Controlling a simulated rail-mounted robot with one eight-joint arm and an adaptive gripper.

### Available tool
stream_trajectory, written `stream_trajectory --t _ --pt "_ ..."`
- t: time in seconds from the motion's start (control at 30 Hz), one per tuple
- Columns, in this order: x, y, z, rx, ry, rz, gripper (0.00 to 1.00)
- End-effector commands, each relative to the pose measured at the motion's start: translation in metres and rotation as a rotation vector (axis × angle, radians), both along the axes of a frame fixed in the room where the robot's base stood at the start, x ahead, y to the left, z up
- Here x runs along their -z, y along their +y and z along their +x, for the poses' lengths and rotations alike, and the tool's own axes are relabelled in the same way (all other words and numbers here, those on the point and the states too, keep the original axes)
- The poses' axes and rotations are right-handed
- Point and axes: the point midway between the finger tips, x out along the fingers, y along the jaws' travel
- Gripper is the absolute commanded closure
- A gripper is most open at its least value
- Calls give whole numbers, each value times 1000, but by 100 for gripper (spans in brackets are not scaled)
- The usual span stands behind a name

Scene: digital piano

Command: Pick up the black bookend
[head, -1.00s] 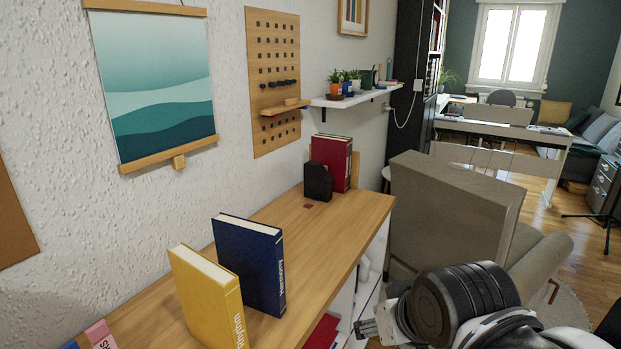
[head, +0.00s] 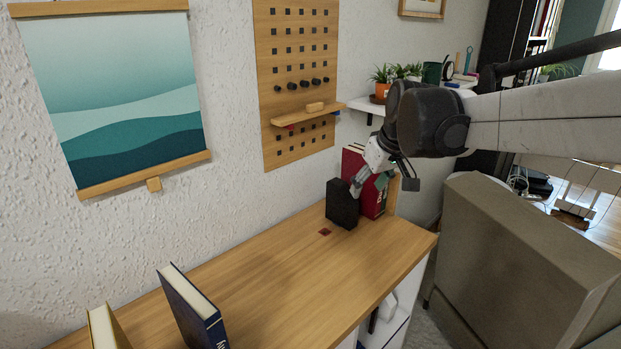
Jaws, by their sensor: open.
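The black bookend (head: 341,205) stands upright on the wooden shelf top (head: 270,275), near its far end and in front of a red book (head: 374,205). My gripper (head: 366,186) is open and empty, pointing down beside the upper right of the bookend. It overlaps part of the red book in the picture. I cannot tell whether a fingertip touches the bookend or the book.
A blue book (head: 192,310) and a yellow book (head: 104,328) stand at the near end. A pegboard (head: 297,80) hangs on the wall behind. A grey-brown chair back (head: 520,250) stands at right. The middle of the top is clear.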

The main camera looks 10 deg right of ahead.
Motion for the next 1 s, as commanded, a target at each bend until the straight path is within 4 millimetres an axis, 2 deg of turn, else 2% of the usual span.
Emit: stream_trajectory --t 0.03,0.27,0.4,0.6,0.8,1.0 --pt "-5 -2 18 -17 8 -1 56" --pt "0 -8 90 -112 35 -4 56" --pt "10 -13 132 -172 50 -4 56" --pt "32 -20 184 -252 66 -1 56" --pt "52 -24 214 -309 75 2 56" --pt "65 -24 225 -330 79 3 56"
